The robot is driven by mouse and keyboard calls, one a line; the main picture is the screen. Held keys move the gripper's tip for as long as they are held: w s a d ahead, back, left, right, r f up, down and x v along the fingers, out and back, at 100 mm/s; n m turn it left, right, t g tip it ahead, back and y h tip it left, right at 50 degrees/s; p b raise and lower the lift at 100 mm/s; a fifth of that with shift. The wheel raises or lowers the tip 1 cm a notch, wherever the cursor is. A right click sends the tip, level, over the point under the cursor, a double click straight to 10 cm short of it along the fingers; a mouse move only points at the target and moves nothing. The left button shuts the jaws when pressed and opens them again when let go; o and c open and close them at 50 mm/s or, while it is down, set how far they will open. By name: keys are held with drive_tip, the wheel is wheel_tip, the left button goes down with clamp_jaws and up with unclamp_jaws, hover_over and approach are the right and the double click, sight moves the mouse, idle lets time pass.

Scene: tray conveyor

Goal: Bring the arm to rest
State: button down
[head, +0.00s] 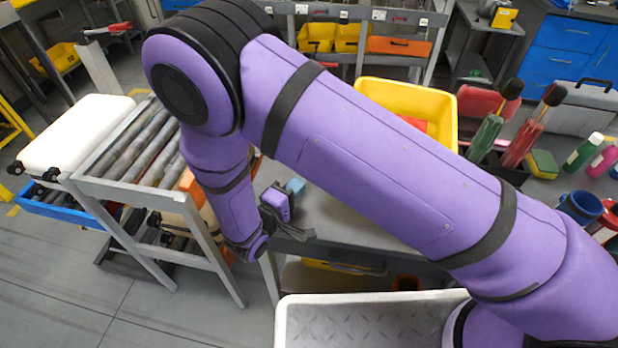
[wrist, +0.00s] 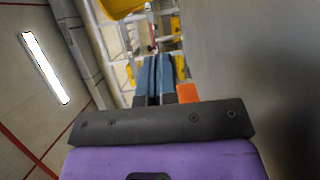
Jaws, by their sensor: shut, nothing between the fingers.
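My gripper (wrist: 155,62) shows in the wrist view as two blue-grey fingers pressed side by side, with nothing between them. In the head view my purple arm crosses from the lower right to the upper left. It then bends down, so my gripper (head: 294,187) hangs near the left end of the grey worktable (head: 335,222). Part of the gripper is hard to make out there. I cannot tell the exact gap between the gripper and the table. An orange piece (wrist: 187,93) shows just right of the fingers in the wrist view, apparently beyond them.
A roller conveyor (head: 128,190) stands left of my gripper, with a white case (head: 75,135) at its far left. A yellow bin (head: 405,97), bottles (head: 585,150) and a blue cup (head: 580,207) are on the worktable. Open floor (head: 60,280) lies at lower left.

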drive_tip(key=v, duration=0.6)
drive_tip(key=shift+s+a, duration=0.1)
